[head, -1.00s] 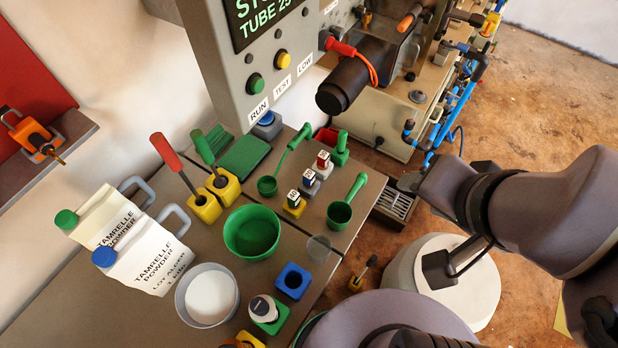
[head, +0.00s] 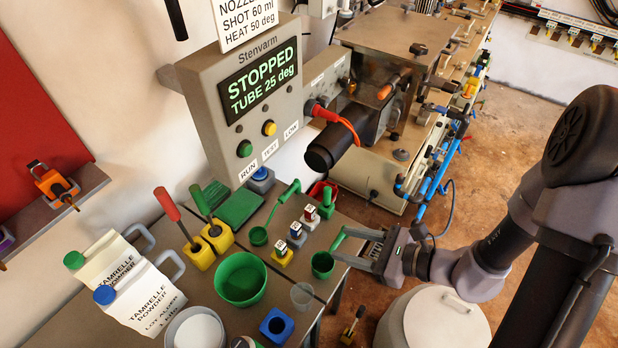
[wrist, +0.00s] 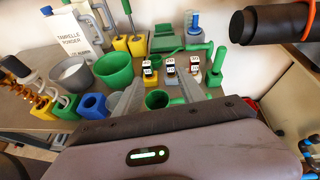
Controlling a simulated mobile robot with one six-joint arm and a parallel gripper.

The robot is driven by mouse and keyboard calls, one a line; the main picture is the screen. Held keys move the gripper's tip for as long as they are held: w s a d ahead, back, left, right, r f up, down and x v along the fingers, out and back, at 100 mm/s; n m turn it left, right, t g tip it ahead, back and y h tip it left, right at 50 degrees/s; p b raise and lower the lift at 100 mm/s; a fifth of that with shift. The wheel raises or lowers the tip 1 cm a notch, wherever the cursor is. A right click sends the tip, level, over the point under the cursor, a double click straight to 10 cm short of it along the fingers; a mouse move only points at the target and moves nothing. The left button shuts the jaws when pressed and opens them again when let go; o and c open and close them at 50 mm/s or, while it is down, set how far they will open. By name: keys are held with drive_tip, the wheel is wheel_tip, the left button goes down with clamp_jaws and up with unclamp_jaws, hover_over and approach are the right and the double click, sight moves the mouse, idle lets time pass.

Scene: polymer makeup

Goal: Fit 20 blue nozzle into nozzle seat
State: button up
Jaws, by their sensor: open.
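Three small labelled nozzles stand in a row on the bench: one on a yellow block (head: 282,255), one with blue on a grey block (head: 296,236), and one with red (head: 309,217). Their label numbers are too small to read. The row also shows in the wrist view, with the middle one (wrist: 170,67) ahead of my fingers. A black barrel (head: 328,150) juts from the machine above the bench; I cannot make out the nozzle seat in it. My gripper (head: 345,248) is open, right of the nozzles, with its fingers either side of a green scoop (wrist: 158,100), apparently not gripping it.
A green bowl (head: 240,278), a blue square holder (head: 277,326) and a clear cup (head: 303,296) stand in front. Yellow holders (head: 217,236) carry long-handled tools behind left. The control panel (head: 245,100) reads STOPPED, TUBE 25 deg. A white drum (head: 435,318) stands right of the bench.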

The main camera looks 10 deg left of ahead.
wheel_tip(320, 180, down, 3)
drive_tip(key=m, duration=0.2)
drive_tip(key=b, duration=0.3)
approach(300, 228)
drive_tip(key=shift+t, duration=0.4)
drive_tip(key=x, duration=0.2)
drive_tip(key=s+x, duration=0.1)
drive_tip(key=x, duration=0.2)
drive_tip(key=shift+a+f, duration=0.2)
drive_tip(key=shift+a, duration=0.15)
drive_tip(key=x, duration=0.3)
drive_tip(key=b+x, duration=0.1)
drive_tip(key=x, duration=0.2)
drive_tip(key=shift+w+d, duration=0.1)
drive_tip(key=shift+w, duration=0.1)
drive_tip(key=shift+r, duration=0.1)
clamp_jaws()
